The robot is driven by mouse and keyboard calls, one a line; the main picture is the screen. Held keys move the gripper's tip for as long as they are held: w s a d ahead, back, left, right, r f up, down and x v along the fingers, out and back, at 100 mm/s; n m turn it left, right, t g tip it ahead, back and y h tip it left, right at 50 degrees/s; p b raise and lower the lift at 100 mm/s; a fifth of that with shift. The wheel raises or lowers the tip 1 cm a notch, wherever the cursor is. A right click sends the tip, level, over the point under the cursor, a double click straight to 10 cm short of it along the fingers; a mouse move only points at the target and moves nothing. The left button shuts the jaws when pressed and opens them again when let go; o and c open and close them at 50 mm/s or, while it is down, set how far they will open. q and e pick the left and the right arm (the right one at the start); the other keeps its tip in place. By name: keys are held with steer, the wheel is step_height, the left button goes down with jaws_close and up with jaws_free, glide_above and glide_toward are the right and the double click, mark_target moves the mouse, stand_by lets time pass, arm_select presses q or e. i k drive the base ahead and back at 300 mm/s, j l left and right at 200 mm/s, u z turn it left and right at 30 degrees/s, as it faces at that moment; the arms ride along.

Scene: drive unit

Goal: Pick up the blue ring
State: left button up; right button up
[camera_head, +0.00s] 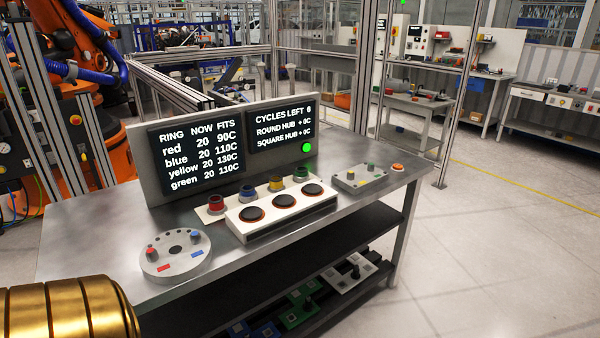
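The blue ring (276,184) stands on a light strip on the metal workbench, behind a white block. It is in a row with a red ring (214,203), a yellow ring (248,195) and a green ring (301,174). The ring is small in the head view, and the block partly covers the strip in front of it. Neither of my grippers shows in the head view.
The white block (262,229) has three dark round pads. A display panel (232,150) stands behind the rings. A round grey base (175,256) is at the left and a grey plate (359,178) at the right. A lower shelf (300,270) holds coloured parts.

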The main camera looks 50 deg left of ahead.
mark_target(248, 193)
steer(key=i, duration=0.75)
steer(key=i+u, duration=0.15)
steer(key=i, duration=0.6)
steer(key=i+l, duration=0.2)
steer(key=i, duration=0.55)
